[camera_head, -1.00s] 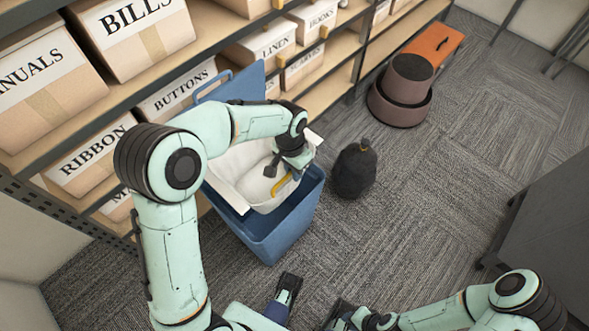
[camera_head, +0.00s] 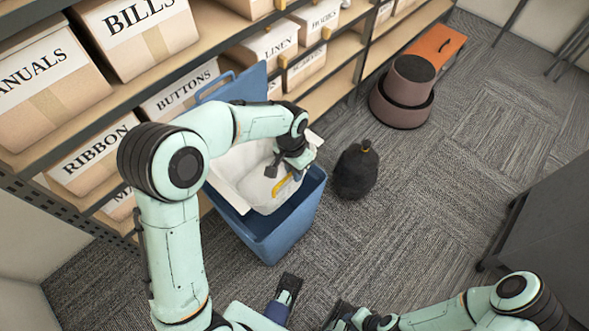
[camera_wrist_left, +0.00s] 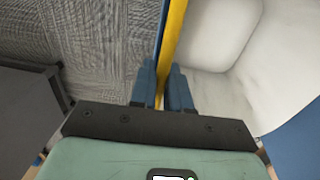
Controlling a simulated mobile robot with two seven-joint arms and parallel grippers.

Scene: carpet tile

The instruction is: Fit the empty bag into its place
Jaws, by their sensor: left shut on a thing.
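The empty white bag (camera_head: 228,165) sits partly in the open blue bin (camera_head: 275,236), with a white flap spread over the bin's left side. My left gripper (camera_head: 286,172) is over the bin, shut on the bag's yellow edge strip (camera_head: 283,186). In the left wrist view the yellow strip (camera_wrist_left: 173,40) runs between the fingers (camera_wrist_left: 163,88), with the white bag (camera_wrist_left: 205,30) to its right. The bag's lower part is hidden inside the bin. My right gripper (camera_head: 340,314) is low at the bottom edge, away from the bin; its jaws are unclear.
A tied black bag (camera_head: 355,172) stands on the carpet right of the bin. The bin's raised lid (camera_head: 238,86) is near shelves of labelled boxes (camera_head: 95,157). A brown round container (camera_head: 402,92) and an orange case (camera_head: 435,48) are farther back. Carpet at centre right is clear.

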